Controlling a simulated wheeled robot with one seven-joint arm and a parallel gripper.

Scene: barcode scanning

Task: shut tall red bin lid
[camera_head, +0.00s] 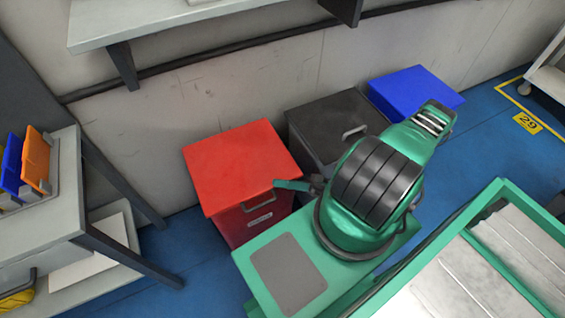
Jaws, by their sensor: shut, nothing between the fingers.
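The tall red bin (240,165) stands against the wall, left of the black bin. Its red lid lies flat over the top, and I see no clear gap under it; a small gap would be hard to make out. A grey handle and a pale label are on its front. My gripper (286,184) shows as a small green and dark end at the bin's front right, close to the lid's front edge. It is shut and empty. I cannot tell whether it touches the bin. My arm hides part of the wrist.
A black bin (335,125) and a blue bin (415,90) stand to the right along the wall. A grey table (50,205) with orange and blue boxes is at the left. A green-framed table (470,225) is at the lower right. Blue floor shows between the left table and the red bin.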

